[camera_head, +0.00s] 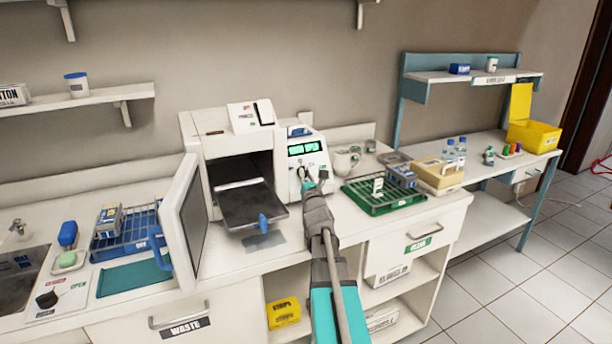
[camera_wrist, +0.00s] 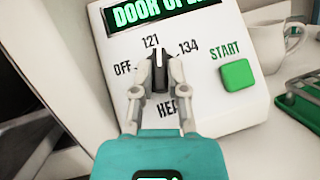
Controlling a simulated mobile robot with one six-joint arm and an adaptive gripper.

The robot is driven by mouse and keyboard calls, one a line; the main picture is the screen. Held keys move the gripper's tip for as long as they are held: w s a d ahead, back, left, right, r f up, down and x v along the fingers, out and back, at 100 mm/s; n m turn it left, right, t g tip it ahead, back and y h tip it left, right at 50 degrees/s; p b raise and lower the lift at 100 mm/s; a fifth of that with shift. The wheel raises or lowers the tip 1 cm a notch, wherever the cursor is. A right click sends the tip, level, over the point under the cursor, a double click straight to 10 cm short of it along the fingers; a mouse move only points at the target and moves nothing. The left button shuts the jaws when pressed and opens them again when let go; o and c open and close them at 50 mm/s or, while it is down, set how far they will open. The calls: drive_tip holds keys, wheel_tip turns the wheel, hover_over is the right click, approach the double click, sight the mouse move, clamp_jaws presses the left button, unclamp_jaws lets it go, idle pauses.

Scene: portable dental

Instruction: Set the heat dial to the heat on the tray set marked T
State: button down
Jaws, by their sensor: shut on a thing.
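The heat dial (camera_wrist: 158,72) is a small black knob with a white pointer line on the sloped white panel of the sterilizer (camera_head: 310,160). OFF is printed to its left, 121 above and 134 to the upper right. The pointer stands roughly upward, nearest 121. My gripper (camera_wrist: 158,78) is shut on the dial, one finger on each side; in the head view my gripper (camera_head: 312,184) hides it. A green tray (camera_head: 370,205) with a small white card stands right of the sterilizer. A blue rack (camera_head: 105,248) with boxes stands at the left. I cannot read a T on either.
The sterilizer door (camera_head: 187,215) is open, with a dark tray (camera_head: 245,205) pulled out. The display (camera_wrist: 160,13) begins "DOOR OP". A green START button (camera_wrist: 237,75) is right of the dial. A white mug (camera_head: 345,160) stands close by on the right.

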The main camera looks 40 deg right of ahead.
drive_tip(key=c, duration=0.7)
unclamp_jaws()
drive_tip(key=shift+o, duration=0.2)
drive_tip(key=shift+d+n+t+y, duration=0.15)
drive_tip(key=shift+n+t+y, duration=0.55)
drive_tip(key=shift+n+y, duration=1.05)
